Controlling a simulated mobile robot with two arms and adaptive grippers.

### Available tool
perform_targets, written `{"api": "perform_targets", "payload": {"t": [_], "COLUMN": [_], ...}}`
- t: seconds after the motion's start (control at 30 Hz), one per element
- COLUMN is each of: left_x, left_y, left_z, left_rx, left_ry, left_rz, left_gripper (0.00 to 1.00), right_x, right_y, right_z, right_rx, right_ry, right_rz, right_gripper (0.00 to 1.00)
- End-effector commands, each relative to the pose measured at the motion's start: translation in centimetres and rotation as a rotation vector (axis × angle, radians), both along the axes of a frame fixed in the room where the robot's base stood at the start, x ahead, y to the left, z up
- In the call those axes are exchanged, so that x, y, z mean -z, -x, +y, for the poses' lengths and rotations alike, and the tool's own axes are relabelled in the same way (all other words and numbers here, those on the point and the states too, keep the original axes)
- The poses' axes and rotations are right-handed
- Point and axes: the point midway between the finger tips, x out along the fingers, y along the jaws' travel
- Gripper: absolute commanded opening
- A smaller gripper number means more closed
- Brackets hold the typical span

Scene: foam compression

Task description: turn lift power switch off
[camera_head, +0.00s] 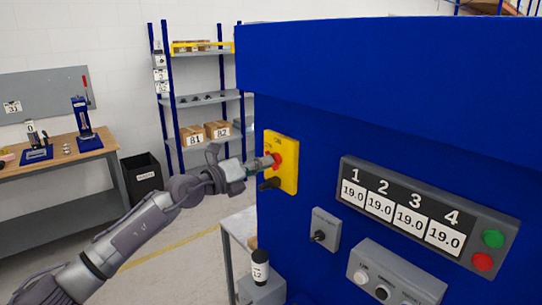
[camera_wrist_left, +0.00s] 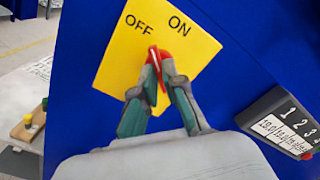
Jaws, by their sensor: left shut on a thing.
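The power switch is a yellow plate (camera_head: 286,150) with a red knob (camera_head: 276,160), mounted on the side of the blue machine (camera_head: 390,110). In the left wrist view the yellow plate (camera_wrist_left: 175,45) bears the words OFF and ON. The red knob (camera_wrist_left: 157,56) shows between my left gripper's fingertips. My left gripper (camera_head: 268,163) reaches in from the left and is shut on the knob; it also shows in the left wrist view (camera_wrist_left: 158,72). The knob's exact pointing is partly hidden by the fingers. My right gripper is not in view.
A panel (camera_head: 425,215) with numbered displays and green and red buttons sticks out at right. Below are a small switch box (camera_head: 325,230) and a grey button box (camera_head: 398,275). A shelf (camera_head: 205,100), black bin (camera_head: 143,182) and workbench (camera_head: 55,160) stand behind at left.

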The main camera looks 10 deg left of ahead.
Motion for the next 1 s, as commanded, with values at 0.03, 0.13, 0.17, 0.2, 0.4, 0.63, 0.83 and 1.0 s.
{"api": "perform_targets", "payload": {"t": [0.03,0.13,0.17,0.2,0.4,0.63,0.83,1.0], "left_x": [-0.2,-0.2,-0.2,-0.2,-0.3,0.0,0.0,0.0], "left_y": [0.0,0.0,0.0,0.0,0.0,0.0,0.0,0.0], "left_z": [0.0,0.0,0.0,0.0,0.0,0.0,0.0,0.0], "left_rx": [0.0,-0.001,-0.001,-0.001,-0.001,-0.001,-0.001,-0.001], "left_ry": [0.011,0.033,0.039,0.047,0.105,0.142,0.142,0.23], "left_rz": [0.01,0.026,0.031,0.038,0.082,0.11,0.11,0.179], "left_gripper": [0.0,0.0,0.0,0.0,0.0,0.0,0.0,0.0], "right_x": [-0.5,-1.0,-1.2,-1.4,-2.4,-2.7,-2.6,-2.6], "right_y": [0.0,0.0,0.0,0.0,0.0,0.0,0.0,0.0], "right_z": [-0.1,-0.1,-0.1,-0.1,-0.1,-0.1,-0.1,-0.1], "right_rx": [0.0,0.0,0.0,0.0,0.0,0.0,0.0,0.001], "right_ry": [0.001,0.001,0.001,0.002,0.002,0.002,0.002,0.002], "right_rz": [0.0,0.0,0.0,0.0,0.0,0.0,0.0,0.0], "right_gripper": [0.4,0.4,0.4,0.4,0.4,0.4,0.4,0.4]}}
